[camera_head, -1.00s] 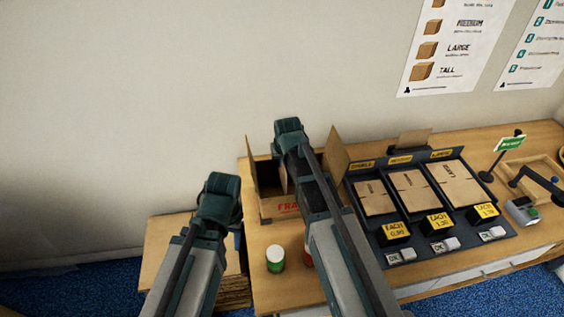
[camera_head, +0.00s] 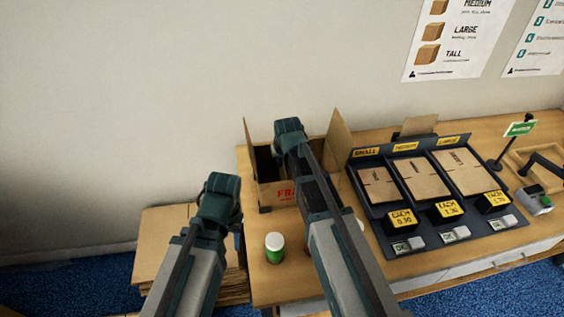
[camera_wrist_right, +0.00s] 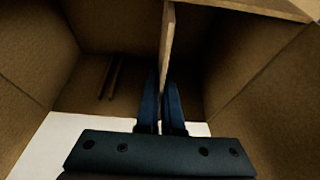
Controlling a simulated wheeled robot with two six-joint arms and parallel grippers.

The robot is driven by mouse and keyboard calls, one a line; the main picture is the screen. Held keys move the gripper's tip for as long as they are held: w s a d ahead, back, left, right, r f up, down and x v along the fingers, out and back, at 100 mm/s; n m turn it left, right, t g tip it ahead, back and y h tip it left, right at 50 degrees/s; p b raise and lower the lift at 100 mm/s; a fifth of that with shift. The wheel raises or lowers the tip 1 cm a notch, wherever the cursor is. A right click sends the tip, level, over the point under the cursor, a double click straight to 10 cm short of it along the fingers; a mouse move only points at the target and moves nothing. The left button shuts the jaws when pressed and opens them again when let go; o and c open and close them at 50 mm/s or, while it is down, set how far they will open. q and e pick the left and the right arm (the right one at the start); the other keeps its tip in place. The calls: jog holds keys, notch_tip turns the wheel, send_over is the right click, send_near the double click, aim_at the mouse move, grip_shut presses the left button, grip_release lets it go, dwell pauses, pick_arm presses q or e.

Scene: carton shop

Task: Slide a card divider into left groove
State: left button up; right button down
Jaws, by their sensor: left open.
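An open brown carton (camera_head: 276,195) with red lettering stands at the left of the bench, its flaps raised. The right wrist view looks into it. My right gripper (camera_wrist_right: 164,100) reaches into the carton from above, its fingers close together on a thin upright card divider (camera_wrist_right: 168,42). Two dark parallel strips, forming the left groove (camera_wrist_right: 112,78), show on the carton's inside to the left of the divider, apart from it. The divider's lower edge is hidden by the fingers. My left gripper (camera_head: 220,187) is open and empty, left of the carton.
A green-and-white tub (camera_head: 274,248) stands in front of the carton. To the right is a dark rack (camera_head: 395,213) of flat cartons with price tags. A stack of flat card (camera_head: 165,245) is at the lower left. The wall is behind.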

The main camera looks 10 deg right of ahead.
jog(key=shift+f, duration=0.55)
jog(key=c, duration=1)
grip_release()
jog(key=shift+r, duration=0.2)
jog(key=p+v, duration=1.2)
jog(key=v, duration=0.1)
jog(key=shift+s+r, duration=0.2)
jog(key=s+a+n+g, duration=0.1)
jog(key=s+a, duration=0.1)
jog(key=s, duration=0.4)
jog(key=s+a+f+n+g+h, duration=0.1)
jog(key=s+a+g, duration=0.1)
jog(key=s, duration=0.5)
jog(key=s+a+n+g, duration=0.1)
jog(key=s+a, duration=0.3)
jog(key=s, duration=0.3)
jog(key=shift+s+f+n+g, duration=0.2)
jog(key=shift+f+n+g, duration=0.1)
jog(key=shift+n+g, duration=0.1)
